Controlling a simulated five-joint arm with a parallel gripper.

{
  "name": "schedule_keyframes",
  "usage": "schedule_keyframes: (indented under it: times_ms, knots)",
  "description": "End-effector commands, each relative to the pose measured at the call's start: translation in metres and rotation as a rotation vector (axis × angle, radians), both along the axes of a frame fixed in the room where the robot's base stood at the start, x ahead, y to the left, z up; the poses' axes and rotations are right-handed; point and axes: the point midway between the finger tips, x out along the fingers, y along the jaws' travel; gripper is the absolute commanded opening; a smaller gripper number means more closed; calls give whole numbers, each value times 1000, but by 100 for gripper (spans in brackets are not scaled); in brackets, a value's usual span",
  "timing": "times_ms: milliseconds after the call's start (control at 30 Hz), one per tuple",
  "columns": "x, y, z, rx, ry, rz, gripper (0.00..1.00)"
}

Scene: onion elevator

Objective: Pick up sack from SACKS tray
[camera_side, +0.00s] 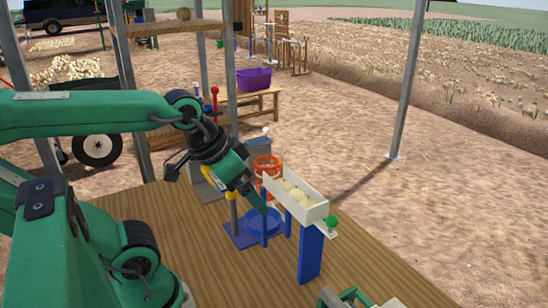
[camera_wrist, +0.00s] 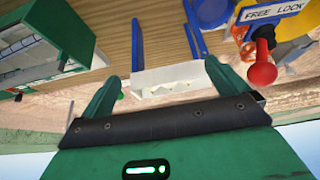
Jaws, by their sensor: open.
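My gripper (camera_side: 256,198) points down and right in the side view, near a white trough and a blue round stand. In the wrist view my gripper (camera_wrist: 161,72) shows two green fingers set wide apart, with nothing held between them. No tray labelled SACKS can be read in either view, and I cannot make out a sack for certain. A green box with white compartments (camera_wrist: 45,45) is at the upper left of the wrist view; I cannot tell whether it is the sacks tray. A green and white thing (camera_side: 345,298) is cut off at the bottom edge of the side view.
The white trough (camera_side: 316,212) holds several pale onions and stands on blue posts (camera_side: 310,255). A blue round stand (camera_side: 262,224) and an orange ring-shaped basket (camera_side: 266,164) are beside it. A red-knobbed lever (camera_wrist: 262,72) by a FREE LOCK label is at the wrist view's right.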

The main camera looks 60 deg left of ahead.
Motion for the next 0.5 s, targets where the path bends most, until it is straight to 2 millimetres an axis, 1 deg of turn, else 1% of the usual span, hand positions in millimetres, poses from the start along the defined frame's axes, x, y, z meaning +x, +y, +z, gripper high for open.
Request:
schedule_keyframes:
  times_ms: [167, 267, 367, 500]
  knots:
    - [0, 0, 2, 0, -1, 0, 99]
    - [1, 0, 7, 0, -2, 0, 99]
    - [1, 0, 18, 0, -4, 0, 99]
    - [1, 0, 37, 0, -4, 0, 99]
